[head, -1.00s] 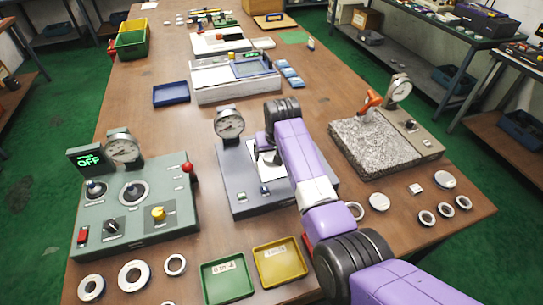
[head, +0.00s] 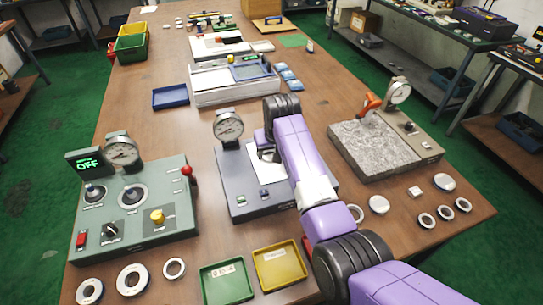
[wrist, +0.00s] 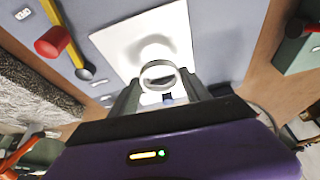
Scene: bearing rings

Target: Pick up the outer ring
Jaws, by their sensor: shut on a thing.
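A metal ring (wrist: 159,66) is between the two fingers of my gripper (wrist: 160,84) in the wrist view. My gripper is shut on it, with a finger on each side of the ring. The ring is over a white plate (wrist: 128,45) on the grey gauge station, and a soft shadow shows on the plate. In the head view the white plate (head: 268,168) is partly behind my purple arm. My gripper and the held ring are mostly hidden there, so the gap to the plate is hard to judge.
A dial gauge (head: 228,127) stands at the back left of the station. A green-grey control box (head: 135,212) is to the left, and a rough stone block (head: 375,150) to the right. Green (head: 227,282) and yellow (head: 279,266) trays lie in front. Several loose rings lie near the front edge.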

